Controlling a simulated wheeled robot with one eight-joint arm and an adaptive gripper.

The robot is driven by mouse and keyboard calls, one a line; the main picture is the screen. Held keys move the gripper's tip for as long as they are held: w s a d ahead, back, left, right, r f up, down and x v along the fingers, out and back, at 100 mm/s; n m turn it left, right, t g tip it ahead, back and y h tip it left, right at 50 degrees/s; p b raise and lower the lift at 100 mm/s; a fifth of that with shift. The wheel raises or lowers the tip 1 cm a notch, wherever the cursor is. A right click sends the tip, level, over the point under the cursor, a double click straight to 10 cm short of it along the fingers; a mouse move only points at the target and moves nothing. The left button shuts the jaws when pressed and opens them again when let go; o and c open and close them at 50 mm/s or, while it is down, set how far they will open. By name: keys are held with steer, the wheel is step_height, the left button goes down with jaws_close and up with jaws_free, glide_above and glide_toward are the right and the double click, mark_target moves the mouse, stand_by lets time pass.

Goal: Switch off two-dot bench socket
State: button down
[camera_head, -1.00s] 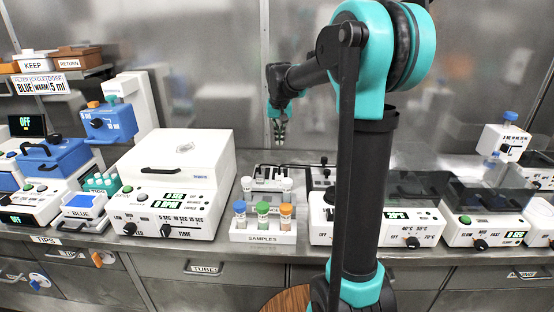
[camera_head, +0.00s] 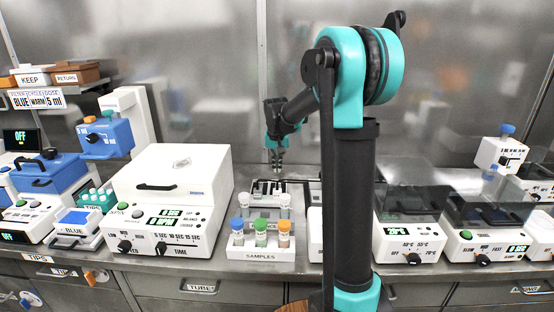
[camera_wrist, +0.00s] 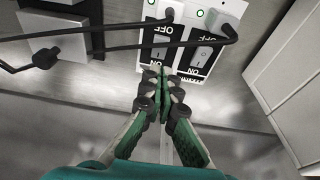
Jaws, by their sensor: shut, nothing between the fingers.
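Two white socket panels with rocker switches stand side by side in the wrist view, a left socket (camera_wrist: 157,37) and a right socket (camera_wrist: 203,52). Both carry black OFF and ON labels, seen upside down, and a dark plug lead at each crosses the panel. I cannot make out dot marks, so which is the two-dot socket is unclear. My gripper (camera_wrist: 162,78) is shut and empty, its tips just below the panels in the picture. In the head view my gripper (camera_head: 277,168) hangs over the socket area behind the sample rack.
The sample rack (camera_head: 261,253) with capped tubes stands in front of the sockets. A large white centrifuge (camera_head: 175,190) is to the left, and a heater unit (camera_head: 408,240) to the right. Black leads (camera_wrist: 110,48) cross in front of the panels.

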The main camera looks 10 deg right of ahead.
steer(key=x, duration=0.3)
steer(key=s+x, duration=0.1)
steer(key=x, duration=0.2)
steer(key=shift+s+a+f, duration=0.1)
steer(key=shift+s+f, duration=0.05)
steer(key=shift+f, duration=0.4)
steer(key=shift+s+a+f+t, duration=0.1)
steer(key=shift+s+f+t, duration=0.3)
steer(key=shift+t, duration=0.1)
steer(key=shift+w, duration=0.2)
steer(key=shift+w+r, duration=0.3)
steer(key=shift+w, duration=0.45)
steer(key=shift+r, duration=0.1)
